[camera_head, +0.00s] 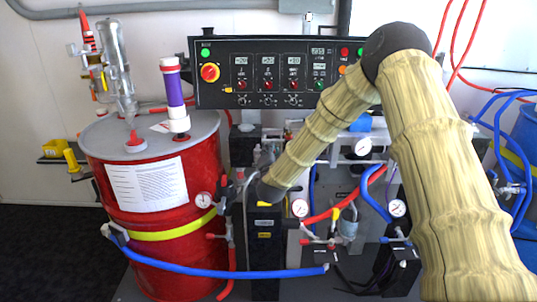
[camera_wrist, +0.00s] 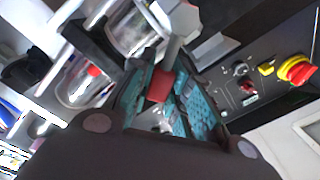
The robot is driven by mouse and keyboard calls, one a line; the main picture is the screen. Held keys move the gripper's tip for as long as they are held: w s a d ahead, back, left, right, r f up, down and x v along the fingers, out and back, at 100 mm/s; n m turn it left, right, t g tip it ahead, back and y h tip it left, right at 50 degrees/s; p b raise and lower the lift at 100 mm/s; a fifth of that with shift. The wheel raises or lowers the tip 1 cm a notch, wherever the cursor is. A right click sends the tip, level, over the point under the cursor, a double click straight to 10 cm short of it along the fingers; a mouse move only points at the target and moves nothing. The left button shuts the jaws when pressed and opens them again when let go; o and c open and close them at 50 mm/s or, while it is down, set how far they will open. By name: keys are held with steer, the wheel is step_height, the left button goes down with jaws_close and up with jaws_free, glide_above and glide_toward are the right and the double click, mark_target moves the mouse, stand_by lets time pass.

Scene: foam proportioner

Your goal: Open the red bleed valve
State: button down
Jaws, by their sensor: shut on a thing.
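In the wrist view, a small red handle (camera_wrist: 160,86) sits on a grey metal stem (camera_wrist: 175,48). It appears to be the red bleed valve. The teal-padded fingers of my gripper (camera_wrist: 158,98) lie on both sides of this red piece and are shut on it. In the head view, my arm reaches down and left, and my gripper (camera_head: 243,183) is at the pipework right of the red drum. There the held handle is hidden or too small to make out. How far the valve is turned cannot be told.
The red drum (camera_head: 165,240) stands close on the left. A black control panel (camera_head: 270,72) is above. Gauges (camera_head: 300,208), red hoses and a blue hose (camera_head: 230,272) crowd the area around and below my gripper. A red-and-yellow knob (camera_wrist: 297,70) shows at right in the wrist view.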

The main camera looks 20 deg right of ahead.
mark_target(257, 157)
steer(key=n, duration=0.2)
steer(key=a+r+n, duration=0.1)
steer(key=n, duration=0.1)
steer(key=shift+w+a+r+p, duration=0.2)
steer(key=shift+p, duration=0.15)
steer(key=n, duration=0.1)
steer(key=a+n, duration=0.1)
steer(key=shift+w+r+n, duration=0.2)
steer(key=shift+r+n, duration=0.1)
steer(key=n, duration=0.1)
steer(key=a+n, duration=0.1)
steer(key=n, duration=0.1)
steer(key=shift+w+a+r+p, duration=0.15)
steer(key=shift+w+a+p, duration=0.1)
steer(key=shift+p, duration=0.15)
steer(key=shift+w+a+n, duration=0.15)
steer(key=shift+a+n, duration=0.2)
steer(key=shift+n, duration=0.55)
steer(key=c, duration=1.3)
jaws_free()
steer(key=v, duration=1.2)
